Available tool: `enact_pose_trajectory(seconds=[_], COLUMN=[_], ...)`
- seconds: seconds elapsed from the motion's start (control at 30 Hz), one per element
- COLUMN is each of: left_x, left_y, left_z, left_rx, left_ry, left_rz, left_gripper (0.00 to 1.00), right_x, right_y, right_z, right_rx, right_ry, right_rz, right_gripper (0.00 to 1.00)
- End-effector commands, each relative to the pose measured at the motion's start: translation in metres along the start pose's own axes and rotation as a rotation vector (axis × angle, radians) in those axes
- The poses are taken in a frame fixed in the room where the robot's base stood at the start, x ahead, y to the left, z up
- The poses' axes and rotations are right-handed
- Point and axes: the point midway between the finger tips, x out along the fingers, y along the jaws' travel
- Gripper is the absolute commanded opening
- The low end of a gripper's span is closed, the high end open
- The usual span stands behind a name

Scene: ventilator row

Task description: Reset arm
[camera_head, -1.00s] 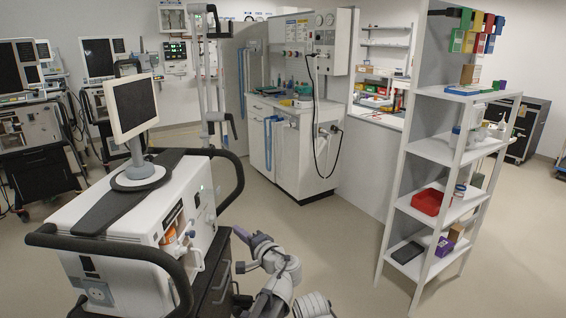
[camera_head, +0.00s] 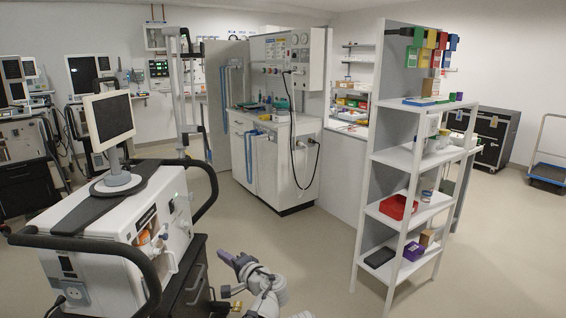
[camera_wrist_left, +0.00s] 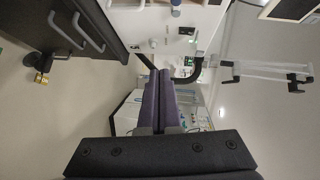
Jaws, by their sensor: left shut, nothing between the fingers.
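My left gripper (camera_head: 226,256) is at the lower middle of the head view, with purple-grey fingers pointing up and left. It is beside the ventilator cart's dark drawer cabinet (camera_head: 192,283) and apart from it. In the left wrist view the two fingers (camera_wrist_left: 161,98) lie together, with nothing between them. My left arm (camera_head: 265,285) shows below it, partly cut off by the frame's bottom edge. My right gripper does not show.
A ventilator (camera_head: 120,215) with a monitor (camera_head: 109,119) and black handles stands at the left. A white shelf unit (camera_head: 395,210) with a red bin (camera_head: 398,207) stands at the right. Floor (camera_head: 300,245) between them is clear. A blue trolley (camera_head: 547,172) is far right.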

Motion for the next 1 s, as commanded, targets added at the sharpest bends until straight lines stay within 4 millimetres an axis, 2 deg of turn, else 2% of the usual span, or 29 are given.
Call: enact_pose_trajectory(seconds=[0.27,0.57,0.67,0.8,1.0], left_x=[0.007,0.002,-0.010,-0.037,-0.072], left_y=[0.025,0.080,0.107,0.144,0.172], left_z=[0.035,0.096,0.121,0.149,0.163], left_rx=[-0.073,-0.219,-0.292,-0.399,-0.500], left_ry=[-0.083,-0.247,-0.325,-0.432,-0.517], left_rz=[0.127,0.398,0.541,0.763,0.992], left_gripper=[0.00,0.00,0.00,0.00,0.00], right_x=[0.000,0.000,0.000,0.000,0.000], right_y=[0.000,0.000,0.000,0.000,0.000], right_z=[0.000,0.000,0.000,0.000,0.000], right_rx=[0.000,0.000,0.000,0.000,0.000], right_ry=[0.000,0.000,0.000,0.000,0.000], right_rz=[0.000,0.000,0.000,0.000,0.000], right_gripper=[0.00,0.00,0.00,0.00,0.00])
